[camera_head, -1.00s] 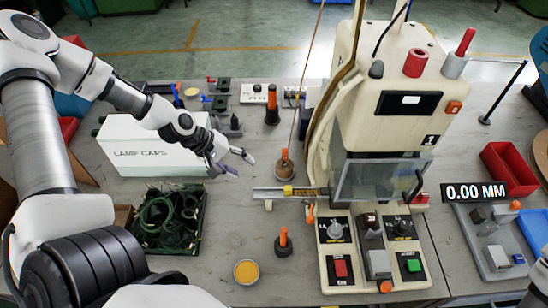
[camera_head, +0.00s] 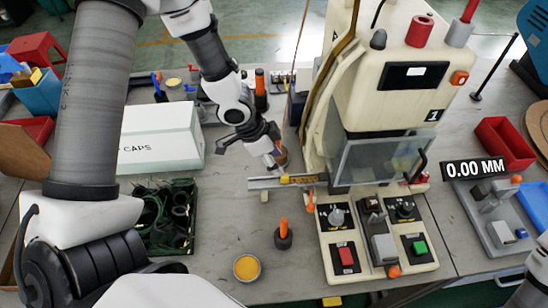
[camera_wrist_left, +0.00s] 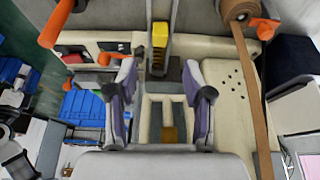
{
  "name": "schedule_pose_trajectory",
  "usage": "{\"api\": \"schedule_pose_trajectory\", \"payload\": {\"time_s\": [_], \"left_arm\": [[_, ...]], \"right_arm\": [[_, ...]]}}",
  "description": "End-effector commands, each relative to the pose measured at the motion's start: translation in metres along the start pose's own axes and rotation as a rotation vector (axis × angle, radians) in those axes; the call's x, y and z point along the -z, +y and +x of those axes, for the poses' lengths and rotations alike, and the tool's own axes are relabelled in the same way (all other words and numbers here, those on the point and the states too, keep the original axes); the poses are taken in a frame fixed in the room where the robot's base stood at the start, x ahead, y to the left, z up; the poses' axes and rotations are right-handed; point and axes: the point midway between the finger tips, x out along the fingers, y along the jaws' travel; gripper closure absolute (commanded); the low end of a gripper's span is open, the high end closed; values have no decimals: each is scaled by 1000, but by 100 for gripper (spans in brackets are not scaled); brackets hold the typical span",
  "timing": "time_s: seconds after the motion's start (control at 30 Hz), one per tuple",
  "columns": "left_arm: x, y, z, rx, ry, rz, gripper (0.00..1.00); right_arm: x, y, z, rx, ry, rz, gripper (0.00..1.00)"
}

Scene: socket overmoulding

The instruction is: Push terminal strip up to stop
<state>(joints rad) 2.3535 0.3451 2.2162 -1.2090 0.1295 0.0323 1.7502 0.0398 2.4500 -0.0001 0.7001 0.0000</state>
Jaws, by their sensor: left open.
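The terminal strip (camera_head: 305,179) is a narrow yellow-brown piece with a bright yellow end. It lies on a grey rail (camera_head: 262,184) that runs into the left side of the cream machine (camera_head: 385,100). My left gripper (camera_head: 276,165) is just above and behind the rail, near the strip's yellow end. In the left wrist view its two purple-grey fingers (camera_wrist_left: 160,92) are spread apart with nothing between them. A yellow block (camera_wrist_left: 159,38) on the rail shows there beyond the fingertips. I cannot tell whether the gripper touches the strip. My right gripper is out of view.
A white lamp caps box (camera_head: 160,140) and a tray of dark green rings (camera_head: 160,215) are at left. An orange-topped tool (camera_head: 283,235) and a yellow dish (camera_head: 247,267) stand in front of the rail. The control panel (camera_head: 375,245) has red and green buttons.

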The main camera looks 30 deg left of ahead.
Motion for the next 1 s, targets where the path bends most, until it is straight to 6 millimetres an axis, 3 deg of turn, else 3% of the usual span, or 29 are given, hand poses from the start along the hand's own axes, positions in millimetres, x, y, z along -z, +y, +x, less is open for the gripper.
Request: {"api": "schedule_pose_trajectory", "payload": {"time_s": [0.13,0.4,0.77,0.8,0.93,1.0], "left_arm": [[-2,0,26,-1,-3,2,49],[-1,0,65,-1,-2,1,49],[0,0,73,0,0,0,49],[0,0,73,0,0,0,52],[0,0,72,0,0,0,99],[0,0,72,0,0,-1,100]], "right_arm": [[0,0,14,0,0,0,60],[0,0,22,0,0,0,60],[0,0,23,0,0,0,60],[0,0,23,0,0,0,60],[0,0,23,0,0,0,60],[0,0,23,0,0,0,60]]}}
